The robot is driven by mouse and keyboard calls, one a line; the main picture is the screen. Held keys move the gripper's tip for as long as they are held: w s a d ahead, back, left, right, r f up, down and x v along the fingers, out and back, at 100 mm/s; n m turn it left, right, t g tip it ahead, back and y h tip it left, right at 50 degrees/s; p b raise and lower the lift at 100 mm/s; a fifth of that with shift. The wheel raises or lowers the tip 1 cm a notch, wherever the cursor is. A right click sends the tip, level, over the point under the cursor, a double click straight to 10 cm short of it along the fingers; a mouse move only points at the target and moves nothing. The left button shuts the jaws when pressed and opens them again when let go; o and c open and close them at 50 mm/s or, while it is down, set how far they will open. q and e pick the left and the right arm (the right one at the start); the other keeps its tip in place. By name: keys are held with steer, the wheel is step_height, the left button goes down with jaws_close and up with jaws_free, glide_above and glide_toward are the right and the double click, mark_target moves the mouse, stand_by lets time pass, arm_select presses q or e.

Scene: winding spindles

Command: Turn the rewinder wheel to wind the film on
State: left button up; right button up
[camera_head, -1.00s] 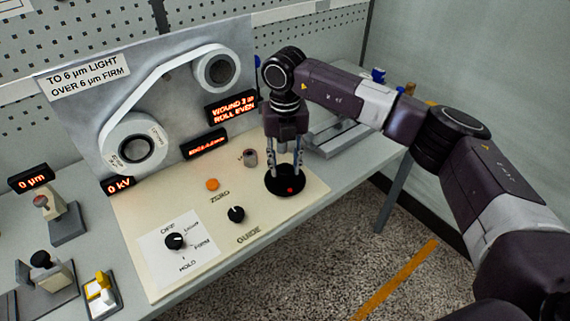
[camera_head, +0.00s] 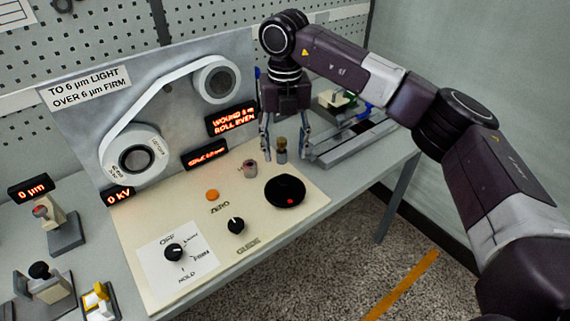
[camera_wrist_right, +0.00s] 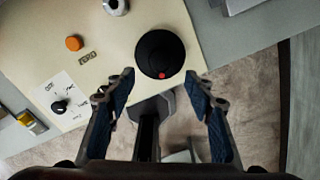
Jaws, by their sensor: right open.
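The rewinder wheel is a black round disc (camera_head: 284,191) with a red dot near its front edge, at the right end of the cream panel. It also shows in the right wrist view (camera_wrist_right: 158,50), just beyond the fingertips. My right gripper (camera_head: 285,155) is open and empty, with its fingers spread above and behind the wheel, apart from it. The white film (camera_head: 160,88) runs from the upper roll (camera_head: 228,92) to the lower left roll (camera_head: 115,150) on the upright plate. My left gripper is out of view.
The panel also bears an orange button (camera_head: 212,195), a guide knob (camera_head: 236,225) and a selector knob (camera_head: 174,252).

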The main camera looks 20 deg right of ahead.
steer(key=shift+r, duration=1.55)
